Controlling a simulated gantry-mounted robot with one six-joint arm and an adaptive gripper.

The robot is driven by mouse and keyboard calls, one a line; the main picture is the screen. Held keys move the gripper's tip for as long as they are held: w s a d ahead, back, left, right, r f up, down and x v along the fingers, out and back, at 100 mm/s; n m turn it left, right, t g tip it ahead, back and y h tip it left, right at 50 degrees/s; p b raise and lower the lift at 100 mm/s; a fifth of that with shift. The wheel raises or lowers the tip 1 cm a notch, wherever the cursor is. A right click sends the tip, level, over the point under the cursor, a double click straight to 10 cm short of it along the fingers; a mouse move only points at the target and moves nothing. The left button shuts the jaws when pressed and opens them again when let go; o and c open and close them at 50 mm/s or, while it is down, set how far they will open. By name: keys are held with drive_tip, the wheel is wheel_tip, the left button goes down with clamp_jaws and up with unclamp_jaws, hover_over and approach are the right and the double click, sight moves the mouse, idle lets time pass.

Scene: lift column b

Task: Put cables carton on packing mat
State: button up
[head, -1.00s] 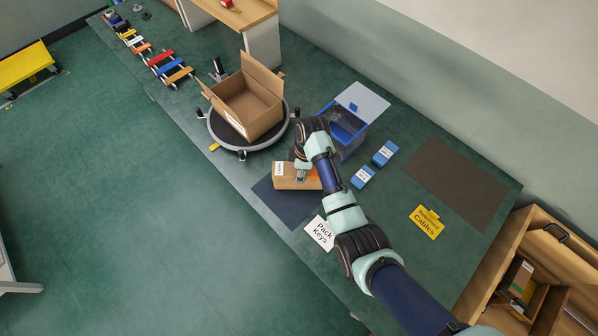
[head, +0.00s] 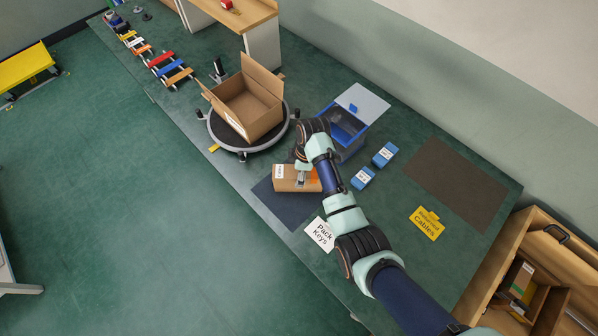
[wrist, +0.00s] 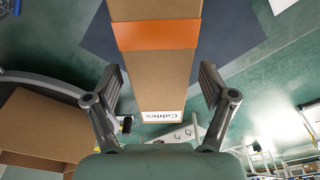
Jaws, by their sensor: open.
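The cables carton (head: 290,184) is a brown box with an orange band and a white "Cables" label. In the head view it lies over the upper part of a dark blue mat (head: 290,212), taken as the packing mat, and appears to rest on it. In the wrist view the carton (wrist: 157,75) runs between the two fingers of my gripper (wrist: 165,90), with the dark mat (wrist: 235,30) beyond. My gripper is open, with a finger on each side of the carton and gaps showing. In the head view my gripper (head: 302,177) is at the carton's top, partly hidden by my wrist.
An open carton (head: 250,105) stands on a round turntable behind. A blue bin (head: 350,130) and two small blue boxes (head: 363,178) are to the right. A "Pack Keys" card (head: 320,234), a yellow "Returned Cables" sign (head: 427,222) and a brown mat (head: 455,185) lie nearby.

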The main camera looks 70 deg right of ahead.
wheel_tip(320, 180, up, 11)
drive_tip(key=s+p, duration=0.1)
drive_tip(key=p, duration=0.1)
drive_tip(key=shift+s+d, duration=0.25)
drive_tip(key=shift+s, duration=0.05)
drive_tip(key=w+a+r+t+h, duration=0.2)
drive_tip(key=w+a+r, duration=0.1)
drive_tip(key=w+a, duration=0.55)
drive_tip(key=w+a+r+m+t, duration=0.1)
drive_tip(key=w+a+r+t, duration=0.2)
drive_tip(key=a, duration=0.5)
drive_tip(key=w+a+r+t, duration=0.15)
drive_tip(key=a+r, duration=0.25)
drive_tip(key=a, duration=0.4)
drive_tip(key=w+a+r+m+t, duration=0.1)
drive_tip(key=w+a+r, duration=0.3)
drive_tip(key=a, duration=0.3)
drive_tip(key=s+a+r+m+t+y, duration=0.15)
drive_tip(key=s+a+r+t, duration=0.25)
drive_tip(key=a+r, duration=0.45)
wheel_tip(320, 180, up, 21)
drive_tip(key=a+p, duration=0.1)
drive_tip(key=p, duration=2.2)
drive_tip(key=shift+w+a, duration=0.15)
drive_tip(key=shift+w, duration=0.15)
drive_tip(key=shift+g, duration=0.25)
